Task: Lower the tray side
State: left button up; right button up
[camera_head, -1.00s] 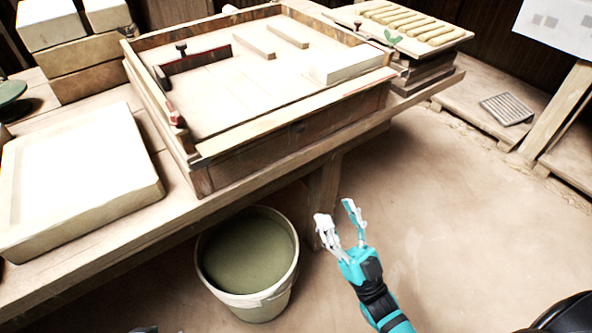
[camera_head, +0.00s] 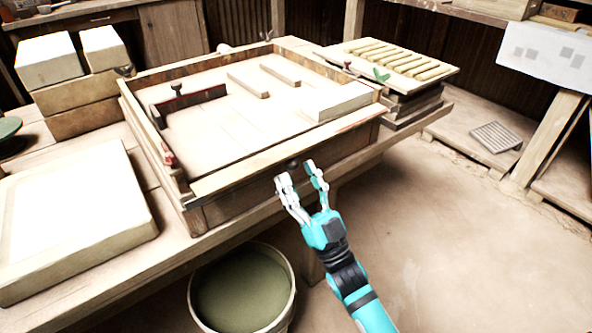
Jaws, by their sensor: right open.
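The wooden tray (camera_head: 185,210) stands on the bench, with raised sides around a pale floor. Its front side (camera_head: 240,194) is upright, a long board with a small dark knob (camera_head: 293,164) near its middle. My right gripper (camera_head: 297,173) is open and empty, its fingertips just before this board around the knob's place. I cannot tell whether the fingers touch the board or the knob. My left gripper is not in view.
Inside the tray lie a dark-handled bar (camera_head: 188,103), two thin strips and a pale block (camera_head: 338,101). A pale slab (camera_head: 70,215) lies left on the bench. A bucket (camera_head: 292,300) stands below.

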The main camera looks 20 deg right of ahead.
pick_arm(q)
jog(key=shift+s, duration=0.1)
pick_arm(e)
jog(key=shift+x, duration=0.85)
jog(key=shift+c, duration=0.4)
grip_shut()
jog(key=g+p, duration=0.1)
jog(key=p, duration=0.2)
jog(key=r+g+p, duration=0.1)
jog(key=p, duration=0.3)
jog(key=shift+s+d+h, duration=0.1)
jog(key=shift+s+h, duration=0.2)
jog(key=shift+f, duration=0.15)
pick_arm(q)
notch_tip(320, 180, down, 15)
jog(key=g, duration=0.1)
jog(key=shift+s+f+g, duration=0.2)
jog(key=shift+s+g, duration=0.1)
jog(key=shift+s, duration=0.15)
